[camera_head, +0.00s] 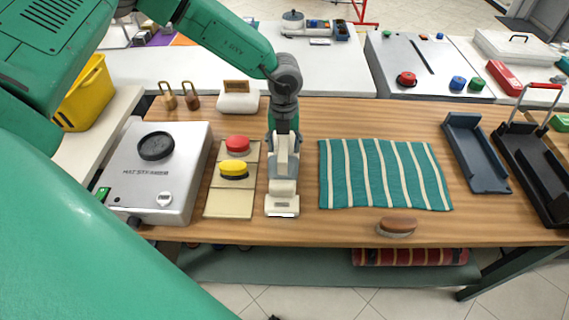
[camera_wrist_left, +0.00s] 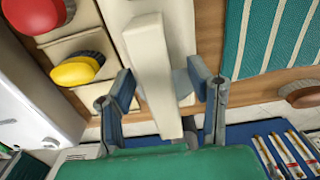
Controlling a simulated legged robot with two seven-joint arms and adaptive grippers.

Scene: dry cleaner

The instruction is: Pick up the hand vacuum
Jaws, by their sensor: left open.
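The hand vacuum (camera_head: 282,190) is a cream and grey appliance lying lengthwise on the wooden table, between the beige holder and the striped cloth. My left gripper (camera_head: 284,140) points down over its far part, partly hiding it. In the left wrist view, a long cream part of the vacuum (camera_wrist_left: 156,75) runs between the two fingers of my left gripper (camera_wrist_left: 165,90). The fingers are apart, one on each side, with gaps visible between them and the cream part. My right gripper is not in view.
The beige holder (camera_head: 228,203) with red and yellow brushes is close on the left, beside the hat steamer (camera_head: 160,170). A green striped cloth (camera_head: 385,173) lies on the right. A wooden brush (camera_head: 397,226) is near the front edge. Blue and black trays (camera_head: 475,155) stand far right.

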